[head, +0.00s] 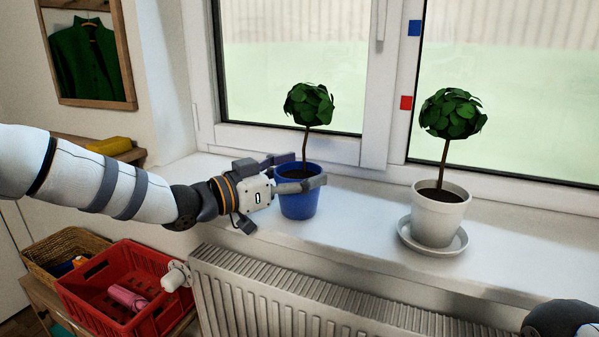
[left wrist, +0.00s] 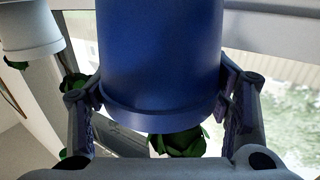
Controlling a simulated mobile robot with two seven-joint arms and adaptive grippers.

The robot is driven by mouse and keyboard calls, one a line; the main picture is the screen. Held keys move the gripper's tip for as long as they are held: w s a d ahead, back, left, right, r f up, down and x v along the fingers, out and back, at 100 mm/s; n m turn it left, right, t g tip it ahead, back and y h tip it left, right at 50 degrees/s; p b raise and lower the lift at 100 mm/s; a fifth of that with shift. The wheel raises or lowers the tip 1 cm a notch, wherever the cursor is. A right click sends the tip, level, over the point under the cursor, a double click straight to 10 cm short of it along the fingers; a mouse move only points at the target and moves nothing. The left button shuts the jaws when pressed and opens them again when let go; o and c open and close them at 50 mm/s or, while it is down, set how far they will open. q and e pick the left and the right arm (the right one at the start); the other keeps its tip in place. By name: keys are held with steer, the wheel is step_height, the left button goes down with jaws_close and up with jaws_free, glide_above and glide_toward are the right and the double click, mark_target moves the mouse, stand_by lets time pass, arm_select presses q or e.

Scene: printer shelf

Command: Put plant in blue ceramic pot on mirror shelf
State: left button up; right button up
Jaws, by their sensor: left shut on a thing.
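The plant in the blue ceramic pot (head: 298,204) is at the window sill, upright, with a round green crown (head: 309,104) on a thin stem. My left gripper (head: 297,174) reaches it from the left and is shut around the pot, one finger on each side near the rim. In the left wrist view the blue pot (left wrist: 160,60) fills the space between the fingers. I cannot tell whether its base touches the sill. The mirror (head: 88,50) hangs at the upper left, with a wooden shelf (head: 70,140) below it, partly hidden by my left arm.
A similar plant in a white pot (head: 438,218) stands on a white saucer (head: 463,245) to the right. A yellow object (head: 110,146) lies on the mirror shelf. A red crate (head: 150,315) and wicker basket (head: 60,245) sit lower left. A radiator (head: 300,295) is under the sill (head: 360,215).

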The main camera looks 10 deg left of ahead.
arm_select(q)
steer(key=o, duration=1.9)
steer(key=shift+o, duration=0.2)
